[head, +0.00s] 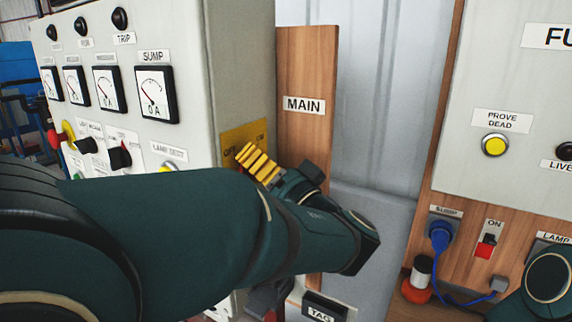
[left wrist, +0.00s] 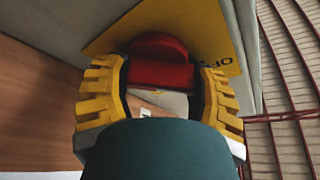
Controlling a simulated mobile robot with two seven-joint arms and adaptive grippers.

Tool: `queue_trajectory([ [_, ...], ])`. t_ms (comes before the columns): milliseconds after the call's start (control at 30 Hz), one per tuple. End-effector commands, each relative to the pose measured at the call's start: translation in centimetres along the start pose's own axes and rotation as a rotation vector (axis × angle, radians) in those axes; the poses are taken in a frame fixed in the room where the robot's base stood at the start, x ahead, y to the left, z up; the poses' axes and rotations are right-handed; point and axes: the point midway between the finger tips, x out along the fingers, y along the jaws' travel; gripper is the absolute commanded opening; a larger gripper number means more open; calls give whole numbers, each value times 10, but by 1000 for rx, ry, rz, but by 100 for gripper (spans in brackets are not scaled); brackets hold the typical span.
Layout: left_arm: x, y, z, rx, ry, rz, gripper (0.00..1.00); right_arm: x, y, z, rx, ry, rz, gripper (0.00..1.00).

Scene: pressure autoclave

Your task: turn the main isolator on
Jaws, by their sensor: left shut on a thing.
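The main isolator has a yellow plate (head: 233,138) on the side wall of the grey panel cabinet, marked with OFF and ON lettering. A red handle (left wrist: 160,75) stands on the yellow plate in the left wrist view. My left gripper (head: 262,163) is at the plate. In the left wrist view its yellow ribbed fingers (left wrist: 160,95) lie on both sides of the red handle, shut on it. In the head view the gripper and arm hide the handle, so I cannot tell its exact angle there. My right gripper is out of view.
A wooden board with a MAIN label (head: 304,105) stands just behind the isolator. The cabinet front carries meters (head: 154,94) and knobs (head: 119,155). At right, another panel has a yellow PROVE DEAD button (head: 495,145), a blue plug (head: 440,235) and a red switch (head: 486,246).

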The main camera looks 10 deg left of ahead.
Motion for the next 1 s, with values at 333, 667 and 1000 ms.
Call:
queue_trajectory([
  [333, 0, -1, -1, 63, 0, 27, 25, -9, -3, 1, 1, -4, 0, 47],
  [667, 2, -1, -3, 295, -2, 123, 25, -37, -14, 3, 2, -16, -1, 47],
  [1000, 2, 0, -4, 594, -2, 246, 25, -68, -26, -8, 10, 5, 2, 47],
])
